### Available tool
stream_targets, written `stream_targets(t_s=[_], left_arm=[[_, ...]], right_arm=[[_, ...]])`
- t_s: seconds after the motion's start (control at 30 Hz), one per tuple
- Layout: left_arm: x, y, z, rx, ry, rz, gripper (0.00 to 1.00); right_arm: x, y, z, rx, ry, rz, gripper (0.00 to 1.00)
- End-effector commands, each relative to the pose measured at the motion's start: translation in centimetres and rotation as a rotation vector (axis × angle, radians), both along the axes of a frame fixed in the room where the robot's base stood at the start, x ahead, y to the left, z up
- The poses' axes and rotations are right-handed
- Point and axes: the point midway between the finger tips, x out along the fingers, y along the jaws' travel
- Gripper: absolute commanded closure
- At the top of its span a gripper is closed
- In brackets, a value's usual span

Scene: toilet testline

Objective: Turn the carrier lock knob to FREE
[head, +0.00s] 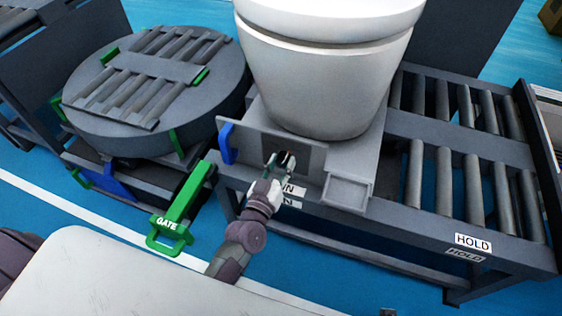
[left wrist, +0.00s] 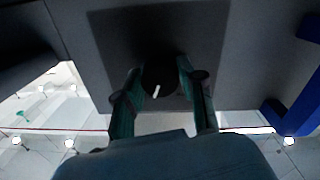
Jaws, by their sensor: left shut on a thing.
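The carrier lock knob (left wrist: 158,80) is a dark round knob with a white pointer mark, on a dark square patch of the carrier's grey front plate (head: 308,155). My left gripper (left wrist: 160,90) has its two green fingers on either side of the knob, shut on it. In the head view my left gripper (head: 279,170) reaches up to the plate and partly hides the knob (head: 287,160). A white label below it is partly covered; only the letters "IN" show. My right gripper is not in view.
A white toilet bowl (head: 326,80) stands on the carrier above the plate. A blue handle (head: 226,142) is left of the knob. A green GATE lever (head: 180,213) and a round roller turntable (head: 155,88) are further left. A roller conveyor (head: 462,150) marked HOLD extends right.

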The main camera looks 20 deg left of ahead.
Motion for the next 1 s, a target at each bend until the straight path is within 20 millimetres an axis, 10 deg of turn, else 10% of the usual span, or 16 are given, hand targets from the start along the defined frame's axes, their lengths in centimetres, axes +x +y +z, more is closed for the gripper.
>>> stream_targets(t_s=[1.0], left_arm=[[0.0,-0.1,0.0,-0.921,0.029,0.001,0.95]], right_arm=[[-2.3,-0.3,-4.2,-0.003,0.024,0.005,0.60]])
